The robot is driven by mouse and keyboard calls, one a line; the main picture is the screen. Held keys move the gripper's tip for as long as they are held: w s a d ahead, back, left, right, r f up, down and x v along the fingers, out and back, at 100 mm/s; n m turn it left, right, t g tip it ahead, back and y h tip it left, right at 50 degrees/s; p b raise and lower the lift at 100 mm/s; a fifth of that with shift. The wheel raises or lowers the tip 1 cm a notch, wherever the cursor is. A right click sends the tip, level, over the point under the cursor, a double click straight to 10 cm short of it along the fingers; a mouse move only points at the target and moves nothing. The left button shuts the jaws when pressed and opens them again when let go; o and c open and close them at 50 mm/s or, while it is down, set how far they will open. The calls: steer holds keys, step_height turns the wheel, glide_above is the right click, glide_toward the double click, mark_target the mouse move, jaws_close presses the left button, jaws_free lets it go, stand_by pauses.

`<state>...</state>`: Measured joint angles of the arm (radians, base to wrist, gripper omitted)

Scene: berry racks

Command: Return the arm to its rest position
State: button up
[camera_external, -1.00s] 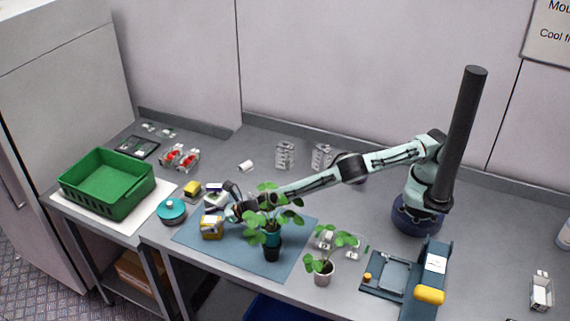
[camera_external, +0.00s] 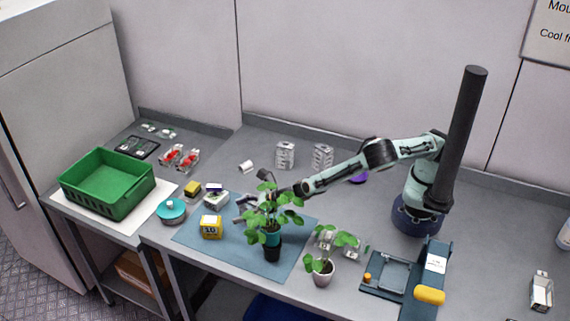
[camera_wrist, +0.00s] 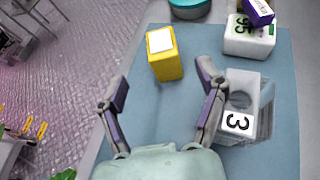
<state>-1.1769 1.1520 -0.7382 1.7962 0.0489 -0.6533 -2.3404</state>
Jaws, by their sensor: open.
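My gripper (camera_external: 246,203) hangs over the blue mat (camera_external: 190,238), partly hidden behind a leafy potted plant in the external view. In the wrist view my gripper (camera_wrist: 160,88) has its two fingers spread apart with nothing held between them. A yellow box with a white top (camera_wrist: 164,58) stands on the mat beyond the fingertips. It also shows in the external view (camera_external: 211,232), apart from my gripper. A clear container labelled 3 (camera_wrist: 238,122) is beside the right finger. My arm reaches left from its base with its elbow bent.
The potted plant (camera_external: 272,222) stands close in front of my gripper, and a smaller plant (camera_external: 320,267) is to its right. A teal round tub (camera_external: 172,211), a green crate (camera_external: 72,188) and clear berry boxes (camera_external: 180,157) are left. Tall clear stacks (camera_external: 285,155) stand behind.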

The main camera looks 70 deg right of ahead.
steer(key=shift+d, duration=0.1)
steer(key=d+r+m, duration=0.1)
steer(key=d+m, duration=0.1)
steer(key=w+d+r+m+h, duration=0.1)
steer(key=d+m, duration=0.1)
steer(key=d+r+m+h, duration=0.1)
steer(key=d+m, duration=0.1)
steer(key=m, duration=0.1)
steer(key=shift+w+d+r, duration=0.2)
steer(key=shift+d+r, duration=0.05)
steer(key=shift+r, duration=0.15)
steer(key=s+d+r+m+g+h, duration=0.1)
steer(key=s+d+r+m+g, duration=0.1)
steer(key=s+d+r+m, duration=0.65)
steer(key=s+d+r+m+g+h, duration=0.1)
steer(key=s+d+r+m+g, duration=0.3)
steer(key=d+m, duration=0.6)
steer(key=s+d+r+m, duration=0.2)
steer(key=s+r+m, duration=0.1)
steer(key=s+m, duration=0.5)
steer(key=s+d+r+m, duration=0.2)
steer(key=s+r+m, duration=0.1)
steer(key=s+m, duration=0.55)
steer(key=s+a+f+n+g, duration=0.1)
steer(key=s+f+n+g, duration=0.1)
steer(key=s+f+g, duration=0.4)
steer(key=shift+s+a+f+n, duration=0.15)
steer(key=shift+s+a+n, duration=0.25)
steer(key=shift+s, duration=0.25)
